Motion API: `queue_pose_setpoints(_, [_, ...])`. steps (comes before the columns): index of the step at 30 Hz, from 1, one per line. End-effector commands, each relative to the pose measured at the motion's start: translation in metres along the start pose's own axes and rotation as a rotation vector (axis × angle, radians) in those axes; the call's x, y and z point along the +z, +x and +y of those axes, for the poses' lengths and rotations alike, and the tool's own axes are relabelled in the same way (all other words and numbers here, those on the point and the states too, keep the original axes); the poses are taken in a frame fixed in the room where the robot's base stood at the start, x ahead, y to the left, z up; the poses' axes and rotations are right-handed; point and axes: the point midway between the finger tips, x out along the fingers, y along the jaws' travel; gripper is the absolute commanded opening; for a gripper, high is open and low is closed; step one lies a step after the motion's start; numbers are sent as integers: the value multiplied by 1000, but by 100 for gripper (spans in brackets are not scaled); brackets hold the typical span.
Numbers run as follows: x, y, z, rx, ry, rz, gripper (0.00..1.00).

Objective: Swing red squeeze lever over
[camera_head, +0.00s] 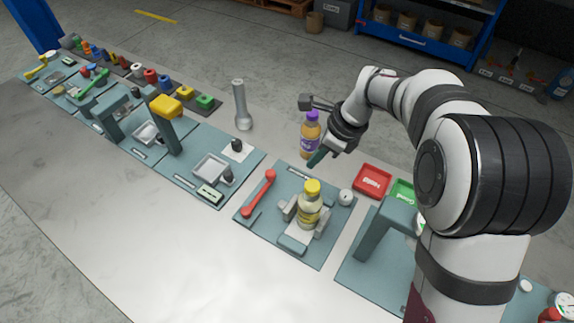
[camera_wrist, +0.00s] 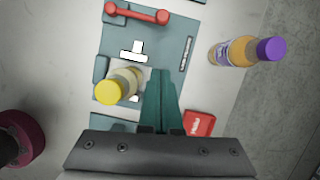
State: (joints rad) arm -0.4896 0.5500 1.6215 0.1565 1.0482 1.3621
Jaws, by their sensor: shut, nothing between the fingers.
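The red squeeze lever (camera_head: 260,194) lies along the left side of a teal plate in the head view. In the wrist view the lever (camera_wrist: 137,13) spans the top of the plate. A bottle with a yellow cap (camera_head: 308,206) stands between grey blocks on the same plate, to the right of the lever; it also shows in the wrist view (camera_wrist: 120,86). My gripper (camera_head: 316,160) is shut and empty, above the far side of the plate and apart from the lever. In the wrist view its teal fingers (camera_wrist: 159,78) are together, pointing towards the plate.
A purple-capped bottle (camera_head: 311,136) stands behind the plate, close to my gripper. A red tray (camera_head: 372,181) and a green tray (camera_head: 402,192) lie to the right, near a teal arch (camera_head: 377,232). More stations line the table to the left. The table front is clear.

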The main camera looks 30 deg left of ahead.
Motion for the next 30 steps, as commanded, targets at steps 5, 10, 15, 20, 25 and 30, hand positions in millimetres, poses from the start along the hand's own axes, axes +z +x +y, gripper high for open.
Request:
queue_pose_setpoints(5, [0, 5, 0, 1, -1, 1, 0])
queue_pose_setpoints(10, [0, 34, 1, 4, -3, 1, 0])
queue_pose_setpoints(15, [-1, 72, 1, 5, -3, 2, 0])
queue_pose_setpoints(20, [2, 104, 1, 2, -3, 1, 0])
queue_pose_setpoints(25, [27, 112, 1, 1, -5, 0, 0])
queue_pose_setpoints(30, [36, 116, 1, 1, -3, 0, 0])
